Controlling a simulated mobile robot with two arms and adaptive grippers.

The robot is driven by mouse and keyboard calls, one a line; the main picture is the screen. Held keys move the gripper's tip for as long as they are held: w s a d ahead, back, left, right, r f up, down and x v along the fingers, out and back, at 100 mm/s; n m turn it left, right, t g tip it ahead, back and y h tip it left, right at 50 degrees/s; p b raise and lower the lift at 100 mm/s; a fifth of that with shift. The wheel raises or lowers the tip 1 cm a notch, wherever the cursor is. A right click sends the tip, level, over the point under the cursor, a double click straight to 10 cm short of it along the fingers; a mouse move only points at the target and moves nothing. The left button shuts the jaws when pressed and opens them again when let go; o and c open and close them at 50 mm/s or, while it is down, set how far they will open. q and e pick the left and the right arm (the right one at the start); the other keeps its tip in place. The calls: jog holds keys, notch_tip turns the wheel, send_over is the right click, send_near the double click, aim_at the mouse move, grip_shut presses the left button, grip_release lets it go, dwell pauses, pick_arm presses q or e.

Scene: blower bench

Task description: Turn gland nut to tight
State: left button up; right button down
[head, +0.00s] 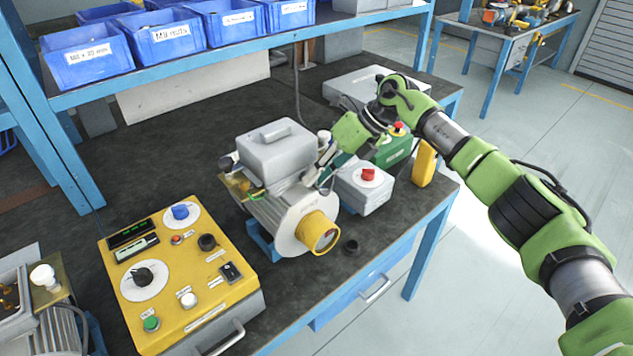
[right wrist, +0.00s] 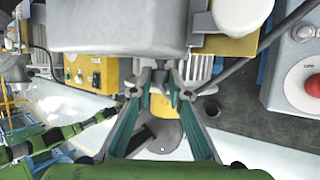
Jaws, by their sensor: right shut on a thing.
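The blower (head: 285,205) stands on the dark bench, with a grey terminal box (head: 275,150) on top and a yellow outlet (head: 318,232) at its front. My right gripper (head: 324,178) reaches in from the right to the side of the terminal box. In the right wrist view its two fingertips (right wrist: 160,80) are close together at the lower edge of the grey box (right wrist: 115,25), shut on the gland nut. The nut itself is mostly hidden between the fingers. My left gripper is not in view.
A grey box with a red knob (head: 367,176) stands close to my right gripper. A yellow control panel (head: 180,275) is at the left front. A small black ring (head: 351,246) lies near the outlet. Blue bins (head: 170,37) line the shelf above.

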jog(key=shift+w+d+y+b, duration=0.1)
jog(key=shift+y+b, duration=0.2)
dwell(0.4)
jog(key=c, duration=1.9)
grip_release()
jog(key=v, duration=1.2)
jog(key=shift+w, duration=0.2)
